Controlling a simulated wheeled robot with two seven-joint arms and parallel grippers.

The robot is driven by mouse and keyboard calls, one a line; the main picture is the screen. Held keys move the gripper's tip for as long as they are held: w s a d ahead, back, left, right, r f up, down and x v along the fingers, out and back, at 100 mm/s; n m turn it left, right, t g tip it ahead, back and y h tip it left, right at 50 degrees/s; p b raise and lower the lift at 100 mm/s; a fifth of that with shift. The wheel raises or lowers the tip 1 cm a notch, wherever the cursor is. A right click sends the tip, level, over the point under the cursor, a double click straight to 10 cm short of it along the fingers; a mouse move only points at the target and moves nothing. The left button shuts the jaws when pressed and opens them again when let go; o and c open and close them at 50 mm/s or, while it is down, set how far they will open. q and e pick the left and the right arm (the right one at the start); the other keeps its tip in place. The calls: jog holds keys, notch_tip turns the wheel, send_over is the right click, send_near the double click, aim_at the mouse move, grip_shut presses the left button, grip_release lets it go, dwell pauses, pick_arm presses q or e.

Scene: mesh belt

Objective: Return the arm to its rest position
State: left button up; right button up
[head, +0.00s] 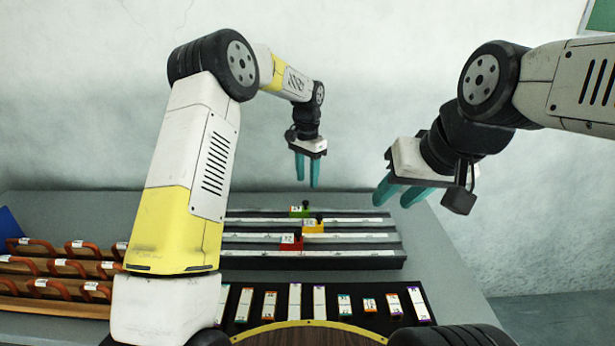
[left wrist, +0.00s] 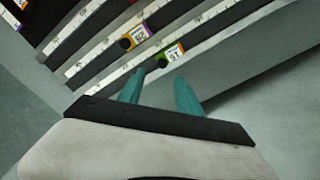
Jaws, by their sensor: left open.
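My left gripper (head: 307,186) hangs with its teal fingers pointing down, above and behind the far end of the stepped rack. Its fingers are apart with nothing between them, also in the left wrist view (left wrist: 157,78). A green block (head: 300,211) with a black knob sits on the rack's rear rail, just below and beyond the left fingertips in the left wrist view (left wrist: 171,54). My right gripper (head: 392,203) is at the right, fingers pointing down-left, apart and empty.
The dark rack (head: 370,237) with white strips also holds a yellow block (head: 313,227) and a red block (head: 291,243). A black tray (head: 257,322) with several labelled pieces lies in front. A wooden rack (head: 20,285) with red-brown handled pieces stands left. Grey table (head: 440,270) is clear at right.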

pick_arm(q)
jog(key=s+a+r+n+t+h, duration=0.1)
jog(key=s+a+r+n, duration=0.1)
jog(key=s+a+r, duration=0.4)
jog(key=s+a+r+n+t, duration=0.1)
jog(key=s+a+r+t, duration=0.1)
jog(key=s+r, duration=0.7)
jog(key=s+a+n+t, duration=0.1)
jog(key=s+a+n, duration=0.1)
jog(key=s, duration=0.8)
jog(key=s+a+r+n+t+h, duration=0.1)
jog(key=s+a+n+t, duration=0.1)
jog(key=s, duration=0.8)
jog(key=shift+a+r+n, duration=0.2)
jog(key=shift+a+n, duration=0.5)
jog(key=shift+a, duration=0.1)
jog(key=shift+s+a, duration=0.1)
jog(key=shift+s, duration=0.05)
